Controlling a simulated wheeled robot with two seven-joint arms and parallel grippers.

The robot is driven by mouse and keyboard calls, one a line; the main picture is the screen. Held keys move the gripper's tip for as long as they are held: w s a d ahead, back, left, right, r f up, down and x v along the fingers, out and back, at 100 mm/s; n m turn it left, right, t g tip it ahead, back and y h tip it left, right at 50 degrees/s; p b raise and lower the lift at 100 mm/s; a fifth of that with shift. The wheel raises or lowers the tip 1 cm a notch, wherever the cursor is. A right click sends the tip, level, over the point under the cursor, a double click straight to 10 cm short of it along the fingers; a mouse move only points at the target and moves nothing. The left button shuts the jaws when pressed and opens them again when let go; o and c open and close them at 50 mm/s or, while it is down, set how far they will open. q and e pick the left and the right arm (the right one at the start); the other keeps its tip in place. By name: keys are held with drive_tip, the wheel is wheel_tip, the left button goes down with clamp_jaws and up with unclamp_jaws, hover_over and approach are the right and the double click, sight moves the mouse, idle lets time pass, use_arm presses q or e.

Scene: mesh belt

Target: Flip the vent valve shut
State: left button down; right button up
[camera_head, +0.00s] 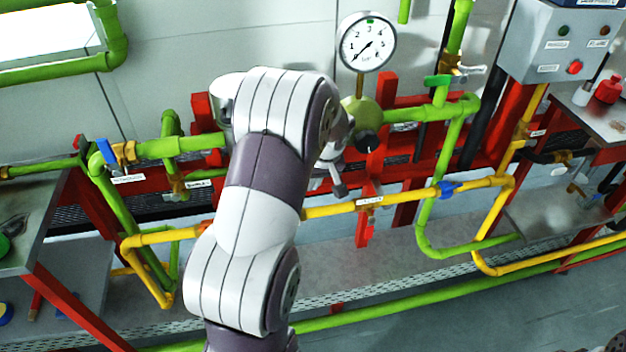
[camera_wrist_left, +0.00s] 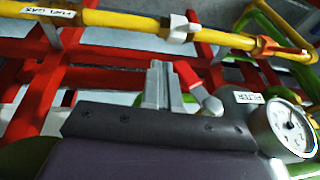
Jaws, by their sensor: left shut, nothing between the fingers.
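My left gripper (camera_head: 340,186) is at the end of my arm in front of the pipe rack, below the round gauge. In the left wrist view its fingers (camera_wrist_left: 160,84) are together and empty. A red lever (camera_wrist_left: 187,76) with a pale fitting at its lower end stands just right of the fingers; whether they touch it I cannot tell. My arm hides this lever in the head view. I cannot read a vent label, so I cannot tell which valve is the vent valve. My right gripper is not in view.
A pressure gauge (camera_head: 367,42) stands above the green piping. A yellow pipe (camera_head: 330,209) crosses below my gripper, with a blue-handled valve (camera_head: 447,188) to the right. A blue lever (camera_head: 105,152) is at left and a green handle (camera_head: 437,80) at upper right. Red frame bars (camera_head: 376,135) stand close by.

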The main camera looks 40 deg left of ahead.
use_arm(q)
drive_tip(key=shift+r, duration=0.1)
idle(0.7)
drive_tip(key=shift+r+p, duration=0.6)
drive_tip(key=shift+r, duration=0.15)
drive_tip(key=v, duration=1.2)
drive_tip(key=shift+r+p, duration=0.3)
drive_tip(key=shift+r, duration=0.05)
drive_tip(key=shift+d, duration=0.1)
